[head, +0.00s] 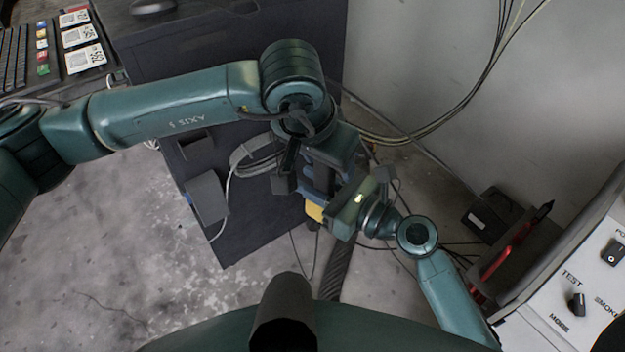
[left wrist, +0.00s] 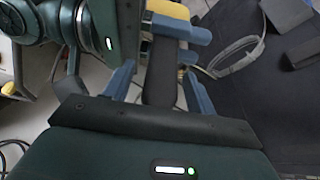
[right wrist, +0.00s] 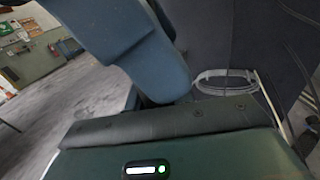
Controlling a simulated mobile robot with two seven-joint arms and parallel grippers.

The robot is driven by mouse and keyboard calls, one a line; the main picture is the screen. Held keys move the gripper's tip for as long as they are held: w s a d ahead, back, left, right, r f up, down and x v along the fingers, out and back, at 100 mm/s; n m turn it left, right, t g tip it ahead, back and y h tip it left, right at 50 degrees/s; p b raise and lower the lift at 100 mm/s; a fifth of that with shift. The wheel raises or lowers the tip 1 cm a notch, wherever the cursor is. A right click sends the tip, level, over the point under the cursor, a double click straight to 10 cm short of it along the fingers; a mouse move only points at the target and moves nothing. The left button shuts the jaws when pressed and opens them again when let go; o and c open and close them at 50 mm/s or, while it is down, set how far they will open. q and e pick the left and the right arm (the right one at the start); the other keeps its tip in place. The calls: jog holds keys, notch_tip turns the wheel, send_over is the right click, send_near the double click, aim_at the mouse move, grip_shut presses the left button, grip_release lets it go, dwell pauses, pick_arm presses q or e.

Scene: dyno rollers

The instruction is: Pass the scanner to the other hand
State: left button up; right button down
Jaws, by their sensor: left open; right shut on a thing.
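The scanner shows in the head view as a small yellow part (head: 315,212), mostly hidden by the two grippers. In the left wrist view its dark handle (left wrist: 159,78) runs between the blue fingers of my left gripper (left wrist: 160,92), with yellow at the top. My left gripper (head: 310,180) is open, its fingers on either side of the handle; I cannot tell whether they touch it. My right gripper (head: 328,200) is shut on the scanner, close against the left one. In the right wrist view a large blue finger (right wrist: 150,60) fills the upper middle and the scanner cannot be made out.
A dark cabinet (head: 235,225) with a looped cable stands behind and below the grippers. A white panel with knobs (head: 590,285) is at the right, near a red-handled tool (head: 510,250). A keyboard (head: 14,60) and label cards are at top left. Cables hang along the wall.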

pick_arm(q)
jog(key=v, duration=1.2)
jog(key=w+a+f+m+t+h, duration=0.1)
jog(key=a+f+m+t+h, duration=0.2)
jog(key=a+f+m+t, duration=0.5)
jog(key=w+a+f+m+t+h, duration=0.1)
jog(key=a+f+t+h, duration=0.3)
jog(key=f, duration=0.9)
jog(key=s+a+f+n+g+y, duration=0.2)
jog(key=s+f+n+y, duration=0.1)
jog(key=s+f+n, duration=0.3)
jog(key=s+a+f+n+g+y, duration=0.2)
jog(key=s+f+n, duration=0.3)
jog(key=f+n, duration=0.3)
jog(key=shift+s+a+f+g+y, duration=0.15)
jog(key=shift+s+f+g+y, duration=0.35)
jog(key=shift+y, duration=0.3)
